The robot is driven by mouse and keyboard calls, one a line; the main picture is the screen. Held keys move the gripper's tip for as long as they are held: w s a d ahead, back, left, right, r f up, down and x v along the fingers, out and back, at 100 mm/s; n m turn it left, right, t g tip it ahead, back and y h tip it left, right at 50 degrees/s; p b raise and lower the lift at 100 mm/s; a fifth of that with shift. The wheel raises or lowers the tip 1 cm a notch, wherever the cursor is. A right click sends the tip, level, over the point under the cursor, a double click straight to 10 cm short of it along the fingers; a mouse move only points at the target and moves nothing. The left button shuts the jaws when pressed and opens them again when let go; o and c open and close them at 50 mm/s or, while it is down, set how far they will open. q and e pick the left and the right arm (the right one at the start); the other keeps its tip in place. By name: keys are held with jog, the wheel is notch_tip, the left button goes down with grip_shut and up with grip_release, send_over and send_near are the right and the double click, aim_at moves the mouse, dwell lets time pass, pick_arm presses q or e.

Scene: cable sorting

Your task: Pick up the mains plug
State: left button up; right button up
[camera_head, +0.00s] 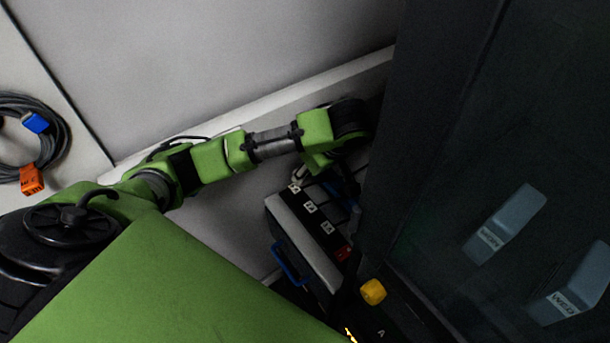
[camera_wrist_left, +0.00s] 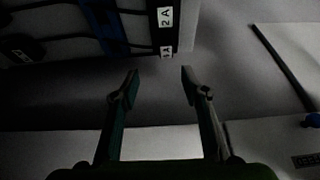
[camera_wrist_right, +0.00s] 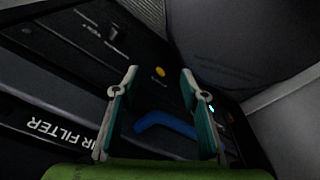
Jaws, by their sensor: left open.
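I cannot make out a mains plug for certain. In the left wrist view a dark block with a cable (camera_wrist_left: 20,48) lies at the upper left; it is too dark to identify. My left gripper (camera_wrist_left: 160,82) is open and empty, below a rack edge labelled 2A. In the head view my left arm reaches right to the labelled box (camera_head: 312,215); its fingertips are hard to make out there. My right gripper (camera_wrist_right: 159,80) is open and empty.
A blue handle (camera_wrist_right: 165,124) and a panel marked AIR FILTER (camera_wrist_right: 45,129) lie beyond my right fingers. A yellow knob (camera_head: 372,291) is near the labelled box. A dark cabinet with pale labelled bins (camera_head: 507,222) fills the right. A pale wall is behind.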

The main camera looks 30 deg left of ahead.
pick_arm(q)
notch_tip(320, 180, down, 3)
jog(key=s+b, duration=0.2)
pick_arm(e)
jog(key=s+f+g+p, duration=0.1)
jog(key=s, duration=0.8)
pick_arm(q)
send_over(296, 190)
jog(key=d, duration=0.2)
jog(key=f, duration=0.3)
jog(key=shift+s+f, duration=0.3)
jog(key=shift+f, duration=0.1)
jog(key=shift+p+x, duration=0.8)
jog(key=shift+x, duration=0.15)
jog(key=x, duration=0.3)
jog(key=shift+a+f, duration=0.15)
jog(key=shift+f, duration=0.05)
grip_shut()
jog(key=shift+r, duration=0.1)
pick_arm(e)
jog(key=shift+w+r, duration=0.25)
jog(key=shift+w, duration=0.4)
jog(key=shift+w+r, duration=0.2)
jog(key=shift+w, duration=0.45)
jog(key=shift+w+r, duration=0.25)
jog(key=shift+w, duration=0.4)
